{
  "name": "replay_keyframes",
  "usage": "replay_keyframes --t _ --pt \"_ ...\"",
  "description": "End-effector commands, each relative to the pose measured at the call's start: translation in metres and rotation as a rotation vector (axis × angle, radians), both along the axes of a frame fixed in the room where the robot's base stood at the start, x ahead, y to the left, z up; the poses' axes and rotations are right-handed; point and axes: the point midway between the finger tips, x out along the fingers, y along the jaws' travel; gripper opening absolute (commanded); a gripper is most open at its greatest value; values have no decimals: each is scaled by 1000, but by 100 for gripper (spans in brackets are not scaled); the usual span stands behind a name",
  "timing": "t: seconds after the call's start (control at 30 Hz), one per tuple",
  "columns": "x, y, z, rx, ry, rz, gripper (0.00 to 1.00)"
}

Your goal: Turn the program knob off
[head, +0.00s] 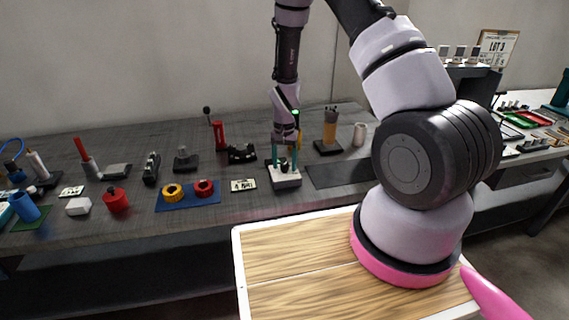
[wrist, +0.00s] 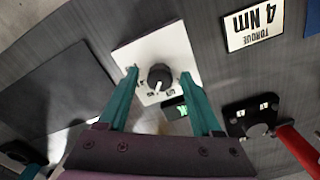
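The program knob (wrist: 160,77) is a round black knob with a white pointer line, on a white square plate (wrist: 140,52) with small dark labels around it. The pointer faces down, slightly left, in the wrist view. In the head view the knob's pale box (head: 285,183) stands on the bench, with the knob hard to make out between the fingers. My gripper (head: 284,165) is right above the box, pointing down. In the wrist view my gripper (wrist: 159,73) has its teal fingers apart, one on each side of the knob, with visible gaps.
A torque label (wrist: 254,25) lies beside the box. A device with a red lever (wrist: 296,148) is at the wrist view's right. A dark flat panel (head: 338,174) lies right of the box. A blue mat (head: 188,198) with yellow and red rings is to its left.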

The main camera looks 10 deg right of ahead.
Motion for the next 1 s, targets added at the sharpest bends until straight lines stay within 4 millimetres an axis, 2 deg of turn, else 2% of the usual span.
replay_keyframes --t 0.03,0.13,0.17,0.57,1.0 --pt "0 0 0 0 0 0 45" --pt "0 0 0 0 0 0 7" --pt "0 0 0 0 0 0 0" --pt "0 0 0 0 0 64 0" --pt "0 0 1 0 0 389 0"
